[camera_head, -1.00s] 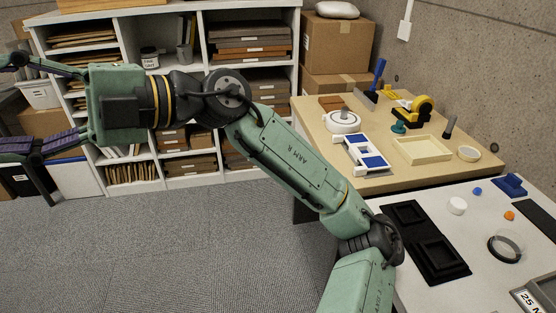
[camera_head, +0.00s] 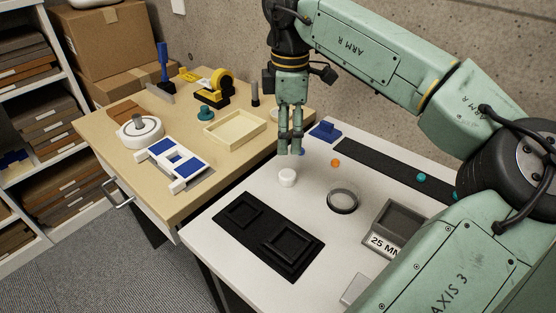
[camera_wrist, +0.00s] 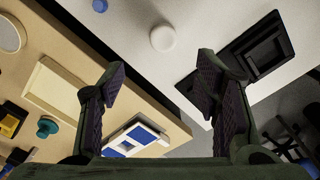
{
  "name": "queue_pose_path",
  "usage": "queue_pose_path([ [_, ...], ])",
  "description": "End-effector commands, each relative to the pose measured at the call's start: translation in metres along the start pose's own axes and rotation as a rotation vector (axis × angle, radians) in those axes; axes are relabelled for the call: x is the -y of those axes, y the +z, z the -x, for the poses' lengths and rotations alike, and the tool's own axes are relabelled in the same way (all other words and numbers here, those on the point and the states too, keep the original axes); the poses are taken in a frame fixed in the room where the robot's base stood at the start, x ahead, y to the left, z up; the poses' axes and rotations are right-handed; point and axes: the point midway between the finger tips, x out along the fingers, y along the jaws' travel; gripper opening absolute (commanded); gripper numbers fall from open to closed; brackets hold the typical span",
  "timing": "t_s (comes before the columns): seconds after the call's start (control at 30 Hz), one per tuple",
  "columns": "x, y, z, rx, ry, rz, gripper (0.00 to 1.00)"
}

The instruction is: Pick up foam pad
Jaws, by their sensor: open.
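I cannot tell for certain which item is the foam pad. A small white round piece (camera_head: 287,177) lies on the white table, and it shows at the top of the wrist view (camera_wrist: 163,38). A small blue piece (camera_head: 302,152) is partly hidden behind my fingers; a blue piece also shows in the wrist view (camera_wrist: 100,5). A black holder (camera_head: 253,245) with two square recesses lies at the near left of the white table. My gripper (camera_head: 290,151) points down above the table's far left part, behind the white piece. Its fingers (camera_wrist: 161,62) are apart, with nothing between them.
A grey ring (camera_head: 342,200), an orange piece (camera_head: 335,163), a long black strip (camera_head: 385,168) and a grey box labelled 25 (camera_head: 394,222) share the white table. The wooden table (camera_head: 170,195) beside it holds a shallow tray (camera_head: 235,132) and a blue-and-white frame (camera_head: 178,163).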

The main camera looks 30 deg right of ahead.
Motion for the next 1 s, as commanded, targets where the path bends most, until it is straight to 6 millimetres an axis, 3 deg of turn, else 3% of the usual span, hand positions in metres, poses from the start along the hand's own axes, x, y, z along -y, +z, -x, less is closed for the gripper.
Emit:
queue_pose_path([
  [0.17,0.003,0.011,-0.013,0.019,-0.008,-0.034,0.57],
  [0.4,0.003,0.010,-0.049,0.016,-0.006,-0.030,0.57],
  [0.57,0.003,0.009,-0.059,0.015,-0.006,-0.029,0.57],
  [0.8,0.007,0.005,-0.093,0.013,-0.007,-0.028,0.57],
  [1.0,0.007,0.005,-0.107,0.015,-0.005,-0.029,0.57],
])
